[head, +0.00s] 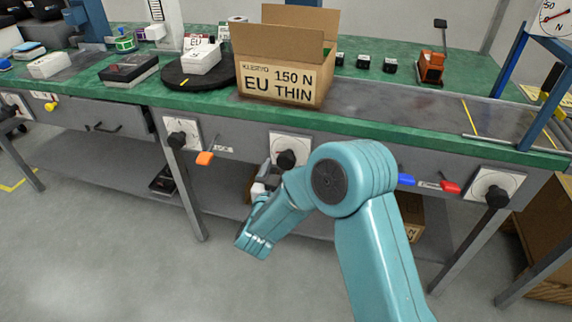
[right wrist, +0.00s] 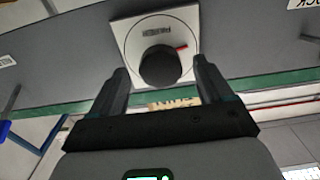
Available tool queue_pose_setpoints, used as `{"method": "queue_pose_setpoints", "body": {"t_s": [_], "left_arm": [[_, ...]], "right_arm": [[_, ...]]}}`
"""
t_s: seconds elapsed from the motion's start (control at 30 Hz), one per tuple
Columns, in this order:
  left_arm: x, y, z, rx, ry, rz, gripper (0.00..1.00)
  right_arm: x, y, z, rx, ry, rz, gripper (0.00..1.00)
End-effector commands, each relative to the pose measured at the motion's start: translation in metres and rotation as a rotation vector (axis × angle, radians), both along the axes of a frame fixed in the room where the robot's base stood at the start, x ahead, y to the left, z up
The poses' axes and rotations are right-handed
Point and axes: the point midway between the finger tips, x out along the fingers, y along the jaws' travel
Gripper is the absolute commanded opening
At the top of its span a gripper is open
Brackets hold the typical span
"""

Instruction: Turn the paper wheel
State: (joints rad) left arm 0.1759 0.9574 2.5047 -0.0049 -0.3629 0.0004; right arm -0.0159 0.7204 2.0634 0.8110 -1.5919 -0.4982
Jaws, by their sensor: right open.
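The middle black knob (head: 286,160) sits on a white square plate on the bench's front panel. In the right wrist view the black knob (right wrist: 160,66) is round, on a white plate with a dial ring, a red mark and a small label too blurred to read. My right gripper (right wrist: 161,78) is open, its two dark fingers on either side of the knob, with a narrow gap showing at each side. In the head view my right gripper (head: 272,178) is just below the knob, partly hidden by my arm. My left gripper is not in view.
Similar knobs stand at the left (head: 177,139) and right (head: 496,196). An orange lever (head: 205,158), a blue lever (head: 406,180) and a red lever (head: 450,187) stick out of the panel. An open cardboard box (head: 285,84) stands on the green bench above.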

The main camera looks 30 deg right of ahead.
Motion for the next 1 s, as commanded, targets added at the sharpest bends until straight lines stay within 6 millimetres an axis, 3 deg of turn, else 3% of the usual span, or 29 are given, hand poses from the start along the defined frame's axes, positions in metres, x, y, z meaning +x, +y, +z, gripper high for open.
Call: {"method": "queue_pose_setpoints", "body": {"t_s": [0.2, 0.57, 0.73, 1.0], "left_arm": [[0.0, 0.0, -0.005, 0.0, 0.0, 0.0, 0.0], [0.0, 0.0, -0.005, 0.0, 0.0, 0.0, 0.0], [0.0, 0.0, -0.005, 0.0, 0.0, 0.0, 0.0], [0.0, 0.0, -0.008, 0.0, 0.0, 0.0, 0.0]], "right_arm": [[0.018, -0.022, -0.001, 0.0, 0.0, -0.001, 0.79], [0.022, -0.026, 0.0, -0.001, 0.001, 0.001, 0.79], [0.022, -0.026, 0.0, -0.001, 0.001, 0.0, 0.24], [0.022, -0.026, -0.001, 0.012, -0.014, 0.0, 0.24]]}}
